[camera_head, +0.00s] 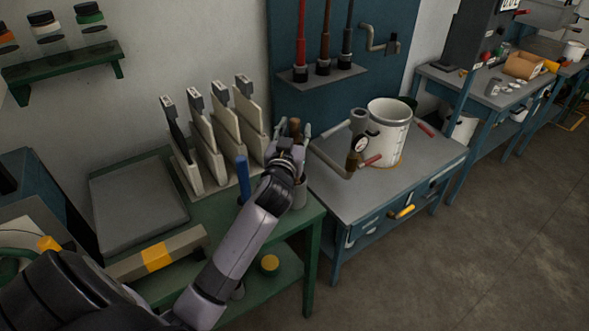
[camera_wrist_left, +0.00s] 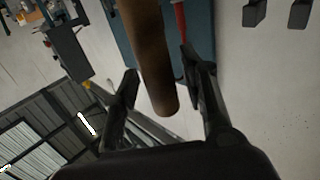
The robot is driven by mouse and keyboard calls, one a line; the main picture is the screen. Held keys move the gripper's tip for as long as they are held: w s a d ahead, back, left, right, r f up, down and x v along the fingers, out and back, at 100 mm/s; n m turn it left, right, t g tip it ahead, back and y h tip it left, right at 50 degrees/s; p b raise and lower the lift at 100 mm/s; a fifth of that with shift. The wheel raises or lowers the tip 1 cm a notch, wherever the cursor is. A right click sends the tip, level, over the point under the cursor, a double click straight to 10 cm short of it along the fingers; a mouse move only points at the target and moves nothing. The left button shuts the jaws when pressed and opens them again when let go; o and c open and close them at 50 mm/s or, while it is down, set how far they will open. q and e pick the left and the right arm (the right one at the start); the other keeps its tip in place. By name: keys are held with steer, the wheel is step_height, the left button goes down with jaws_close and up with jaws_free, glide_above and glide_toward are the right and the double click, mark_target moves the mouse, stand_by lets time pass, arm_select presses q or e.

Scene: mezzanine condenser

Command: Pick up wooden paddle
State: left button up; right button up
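The wooden paddle shows as a brown rounded handle (camera_head: 295,126) upright in the head view, at the front right of the green bench. Its lower part is hidden behind my left gripper. In the left wrist view the brown handle (camera_wrist_left: 152,55) passes between the two fingers, with its end near the palm. My left gripper (camera_head: 293,130) has its fingers apart, one on each side of the handle. In the left wrist view the gripper (camera_wrist_left: 158,65) shows small gaps beside the handle. A grey cylindrical holder (camera_head: 300,193) stands below the gripper. My right gripper is not in view.
A blue-handled tool (camera_head: 243,178) stands just left of my arm. A rack of pale upright panels (camera_head: 207,150) is behind it.

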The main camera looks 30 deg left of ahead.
arm_select(q)
jaws_close()
steer(key=shift+r, duration=0.1)
stand_by(0.4)
